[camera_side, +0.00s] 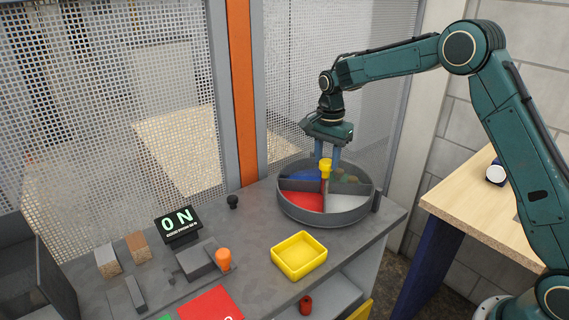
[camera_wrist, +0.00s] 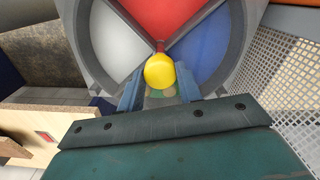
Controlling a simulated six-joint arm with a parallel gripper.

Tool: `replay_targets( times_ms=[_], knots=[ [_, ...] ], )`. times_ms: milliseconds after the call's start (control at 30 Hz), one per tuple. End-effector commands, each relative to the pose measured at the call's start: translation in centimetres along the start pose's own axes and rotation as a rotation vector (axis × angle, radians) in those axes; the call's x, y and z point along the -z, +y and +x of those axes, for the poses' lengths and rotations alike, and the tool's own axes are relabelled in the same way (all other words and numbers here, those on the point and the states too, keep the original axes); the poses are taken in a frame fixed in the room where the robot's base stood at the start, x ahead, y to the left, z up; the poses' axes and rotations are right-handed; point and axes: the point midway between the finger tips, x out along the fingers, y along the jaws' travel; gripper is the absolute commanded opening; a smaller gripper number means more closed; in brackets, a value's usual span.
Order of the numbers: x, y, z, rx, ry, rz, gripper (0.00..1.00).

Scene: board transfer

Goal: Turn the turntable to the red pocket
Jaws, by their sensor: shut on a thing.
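The turntable (camera_side: 317,218) is a round grey tray at the right end of the grey bench, split into coloured pockets. The red pocket (camera_side: 304,202) is at its front left in the side view and at the top in the wrist view (camera_wrist: 166,16). The blue pocket (camera_side: 300,182) lies behind it, the white pocket (camera_side: 342,204) at the front right. The far-right pocket has a mottled green and brown floor, partly hidden by my gripper. A yellow knob (camera_side: 325,166) stands at the centre. My gripper (camera_wrist: 160,85) points down, its fingers shut on the yellow knob (camera_wrist: 159,71).
A yellow tray (camera_side: 299,256) sits in front of the turntable. An ON display (camera_side: 180,226), an orange knob (camera_side: 223,260), a black knob (camera_side: 233,201) and a red panel (camera_side: 210,304) are to the left. A mesh fence (camera_side: 340,70) stands behind. A wooden table (camera_side: 470,205) is at right.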

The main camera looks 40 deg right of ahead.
Motion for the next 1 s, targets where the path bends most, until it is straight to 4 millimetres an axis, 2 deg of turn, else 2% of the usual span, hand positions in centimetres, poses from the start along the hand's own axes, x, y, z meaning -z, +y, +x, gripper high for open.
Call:
replay_targets(
  times_ms=[467,500,600,1000],
  knots=[
    [0.07,-0.09,-0.22,0.005,0.003,0.019,0.00],
    [0.07,-0.09,-0.22,0.005,0.003,0.019,0.39],
    [0.06,-0.07,-0.19,0.004,0.002,0.018,0.57],
    [0.02,-0.03,-0.30,0.002,0.001,0.015,0.57]
  ],
)
